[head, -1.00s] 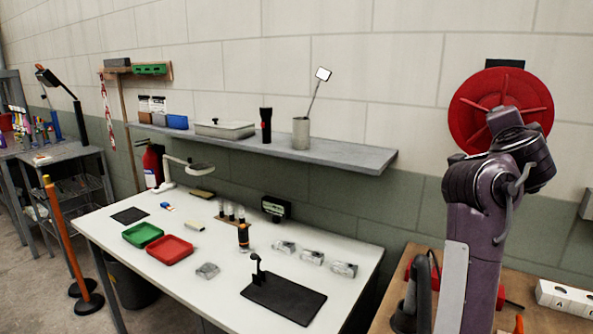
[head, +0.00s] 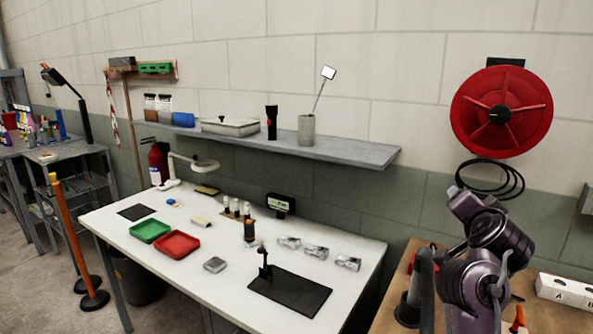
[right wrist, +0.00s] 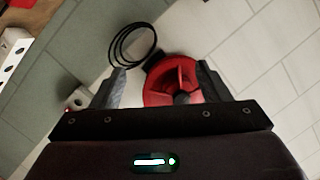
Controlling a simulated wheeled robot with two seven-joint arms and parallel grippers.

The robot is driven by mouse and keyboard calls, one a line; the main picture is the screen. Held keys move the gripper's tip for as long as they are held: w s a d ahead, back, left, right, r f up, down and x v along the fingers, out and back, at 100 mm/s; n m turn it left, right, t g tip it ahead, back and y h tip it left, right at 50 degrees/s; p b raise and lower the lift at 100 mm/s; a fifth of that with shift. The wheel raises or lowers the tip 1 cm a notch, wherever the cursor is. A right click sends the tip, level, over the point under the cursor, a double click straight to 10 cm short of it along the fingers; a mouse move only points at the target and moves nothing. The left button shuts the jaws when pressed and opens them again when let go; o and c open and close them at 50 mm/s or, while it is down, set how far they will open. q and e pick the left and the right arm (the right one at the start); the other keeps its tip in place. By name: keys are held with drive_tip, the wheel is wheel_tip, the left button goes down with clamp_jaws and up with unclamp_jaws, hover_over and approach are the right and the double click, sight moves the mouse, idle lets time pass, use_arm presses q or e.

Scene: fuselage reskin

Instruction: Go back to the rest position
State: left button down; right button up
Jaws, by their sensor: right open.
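My right arm (head: 482,250) is folded low in front of the wooden bench at the right of the head view; its fingers cannot be made out there. In the right wrist view my right gripper (right wrist: 160,90) is open, its two fingers apart with nothing between them. Past the fingers are the red hose reel (right wrist: 170,80) and its black hose loop (right wrist: 134,45), apart from the gripper. The reel (head: 501,112) hangs on the wall in the head view. My left gripper is in neither view.
A white table (head: 215,285) holds a green tray (head: 150,231), a red tray (head: 174,245), a black mat (head: 290,292) and small parts. A grey shelf (head: 340,150) is above it. A wooden bench (head: 555,318) at right carries a white block (head: 565,291). Orange posts (head: 72,240) stand at left.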

drive_tip(key=s+a+f+n+g+y, duration=0.1)
drive_tip(key=s+a+f+n, duration=0.15)
drive_tip(key=f, duration=0.45)
drive_tip(key=s+a+f+n+g+y, duration=0.2)
drive_tip(key=s+a+f, duration=0.15)
drive_tip(key=f, duration=0.35)
drive_tip(key=s+a+f+n+g+y, duration=0.1)
drive_tip(key=s+a+f+n, duration=0.2)
drive_tip(key=f, duration=0.4)
drive_tip(key=s+a+f+n+g+y, duration=0.15)
drive_tip(key=s+f, duration=0.25)
drive_tip(key=s, duration=0.4)
drive_tip(key=s+a+f+n+g, duration=0.3)
drive_tip(key=s+f, duration=0.1)
drive_tip(key=s, duration=0.3)
drive_tip(key=s+a+f+n+g, duration=0.2)
drive_tip(key=s+f+g, duration=0.15)
drive_tip(key=s, duration=0.45)
wheel_tip(320, 180, down, 31)
drive_tip(key=s, duration=0.1)
drive_tip(key=s+d+f+g, duration=0.1)
drive_tip(key=s+d+f, duration=0.1)
drive_tip(key=s+f, duration=0.7)
drive_tip(key=s+d+f, duration=0.2)
drive_tip(key=s+f, duration=0.7)
drive_tip(key=s, duration=0.2)
drive_tip(key=shift+g, duration=0.4)
